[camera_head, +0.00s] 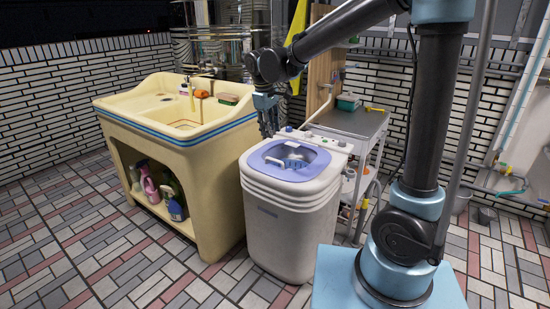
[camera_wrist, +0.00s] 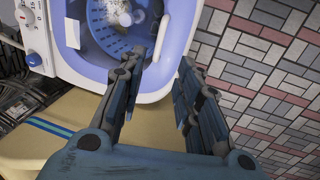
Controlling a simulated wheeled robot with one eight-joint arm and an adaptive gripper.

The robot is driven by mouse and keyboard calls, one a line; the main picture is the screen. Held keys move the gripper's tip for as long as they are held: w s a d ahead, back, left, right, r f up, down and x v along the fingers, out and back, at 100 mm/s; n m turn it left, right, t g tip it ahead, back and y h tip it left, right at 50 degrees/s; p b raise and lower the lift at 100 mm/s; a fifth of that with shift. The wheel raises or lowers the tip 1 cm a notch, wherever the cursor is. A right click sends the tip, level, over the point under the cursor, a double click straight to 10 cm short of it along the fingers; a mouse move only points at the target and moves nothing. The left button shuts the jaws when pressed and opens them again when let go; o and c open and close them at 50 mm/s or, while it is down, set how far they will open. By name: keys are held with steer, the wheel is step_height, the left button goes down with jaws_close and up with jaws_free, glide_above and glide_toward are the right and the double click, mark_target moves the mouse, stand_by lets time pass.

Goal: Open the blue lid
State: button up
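The blue lid (camera_head: 268,161) is a lavender-blue panel on top of a white washing machine (camera_head: 290,232). Its middle looks clear or open. The blue rim (camera_wrist: 188,22) also shows in the wrist view, around a blue perforated tub (camera_wrist: 103,42) with a pale round part inside. I cannot tell whether a clear pane covers the tub. My gripper (camera_head: 268,132) hangs fingers-down above the back left of the machine top. In the wrist view my gripper (camera_wrist: 162,62) has its two fingers apart with nothing between them, over the rim's near edge.
A cream sink cabinet (camera_head: 195,150) with bottles on its lower shelf stands close on the left. A grey-topped side table (camera_head: 352,122) stands behind on the right. The machine's control panel (camera_wrist: 34,38) has knobs. Tiled floor (camera_head: 110,245) is free in front.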

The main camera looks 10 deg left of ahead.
mark_target(275, 160)
steer(key=f, duration=0.4)
steer(key=w+f, duration=0.1)
steer(key=f, duration=0.4)
steer(key=w+d+f, duration=0.1)
steer(key=f, duration=0.3)
steer(key=shift+w+f, duration=0.2)
steer(key=shift+f, duration=0.05)
jaws_close()
